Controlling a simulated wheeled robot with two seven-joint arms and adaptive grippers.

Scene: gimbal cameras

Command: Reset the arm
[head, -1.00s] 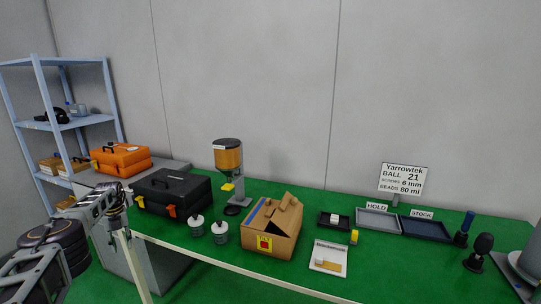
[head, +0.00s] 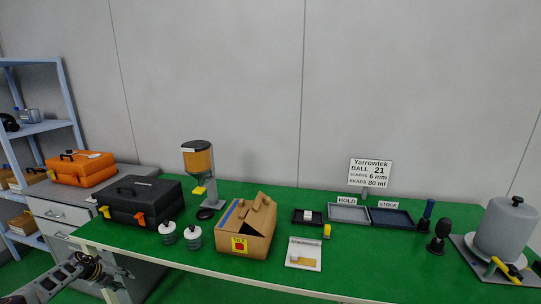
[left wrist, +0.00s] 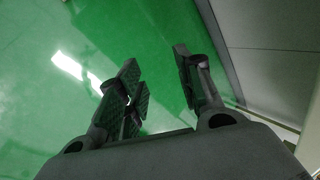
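My left arm shows at the lower left of the head view, below and in front of the green table (head: 345,271). In the left wrist view my left gripper (left wrist: 160,80) has its fingers apart, with nothing between them but the green floor below. In the head view the fingers of the left gripper are hard to make out. My right gripper is in neither view now.
The table holds a black toolbox (head: 140,203), a cardboard box (head: 246,232), a dispenser (head: 198,160), two small jars, trays (head: 390,218) and a grey cylinder (head: 507,230). An orange toolbox (head: 80,169) sits on a grey cabinet (head: 60,212). A shelf (head: 62,90) stands left.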

